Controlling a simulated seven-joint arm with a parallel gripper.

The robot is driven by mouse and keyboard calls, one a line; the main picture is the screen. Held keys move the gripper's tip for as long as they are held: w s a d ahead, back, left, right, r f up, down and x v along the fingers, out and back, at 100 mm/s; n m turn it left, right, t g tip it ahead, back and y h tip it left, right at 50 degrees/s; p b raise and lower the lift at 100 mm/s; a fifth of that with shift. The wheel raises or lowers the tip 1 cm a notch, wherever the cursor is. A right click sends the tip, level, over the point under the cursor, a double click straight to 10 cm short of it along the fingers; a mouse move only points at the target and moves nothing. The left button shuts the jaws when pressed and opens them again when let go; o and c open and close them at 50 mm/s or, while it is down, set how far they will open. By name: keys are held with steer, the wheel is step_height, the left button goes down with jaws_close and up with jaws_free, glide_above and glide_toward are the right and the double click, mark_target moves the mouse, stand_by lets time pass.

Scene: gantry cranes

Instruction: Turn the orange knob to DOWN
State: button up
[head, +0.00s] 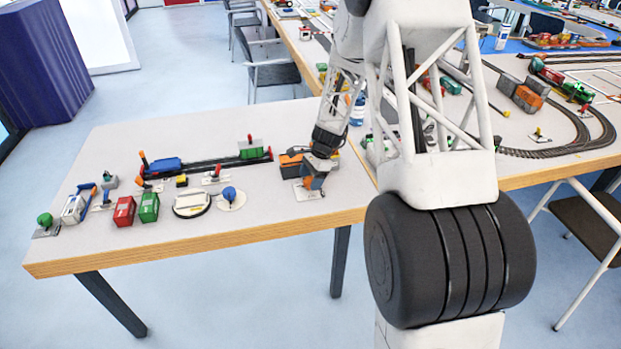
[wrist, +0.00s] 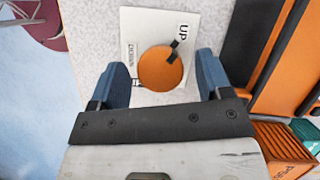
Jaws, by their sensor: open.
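The orange knob (wrist: 159,70) is a round disc on a white plate (wrist: 148,22), seen from above in the wrist view. Its black pointer (wrist: 173,51) points up and right, toward the word UP. The word DOWN is at the knob's left. My gripper (wrist: 161,63) is open, with one blue finger on the left and one on the right of the knob. Small gaps show between fingers and knob.
Large orange and black blocks (wrist: 272,50) stand close right of my gripper, with an orange container (wrist: 283,142) below them. On the table (head: 270,218) a blue knob (head: 229,192), red container (head: 124,210) and green container (head: 149,207) stand further left. The front strip is clear.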

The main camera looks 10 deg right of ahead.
steer(key=c, duration=0.9)
